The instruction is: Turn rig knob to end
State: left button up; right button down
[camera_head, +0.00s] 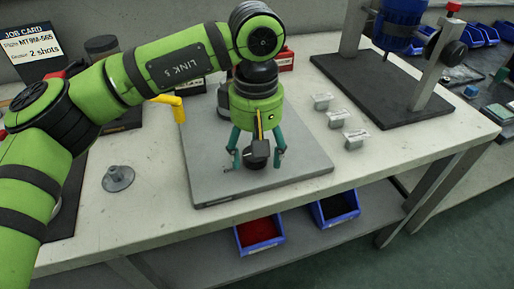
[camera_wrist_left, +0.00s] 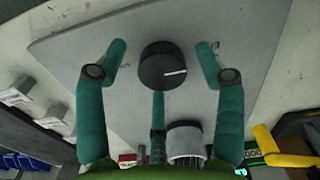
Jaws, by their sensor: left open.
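The rig knob (camera_wrist_left: 160,72) is a round black dial with a white pointer line, which points to the right in the left wrist view. It sits on a grey plate (camera_head: 215,180). My left gripper (camera_head: 255,168) hangs over the plate from above. Its teal fingers are open on either side of the knob, with clear gaps in the left wrist view. In the head view the knob is mostly hidden by the gripper. Small dark marks sit on the plate near the knob, too small to read. My right gripper is not in view.
A grey cylinder (camera_wrist_left: 186,143) and a yellow handle (camera_head: 172,101) stand behind the gripper. Several small labelled blocks (camera_head: 338,118) sit to the right. A grey disc with a stem (camera_head: 118,179) lies at left. A dark base with a blue-topped stand (camera_head: 385,95) is at the back right.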

pick_arm(q)
notch_tip(320, 180, up, 12)
dwell(0.4)
jog(key=shift+s+d, duration=0.1)
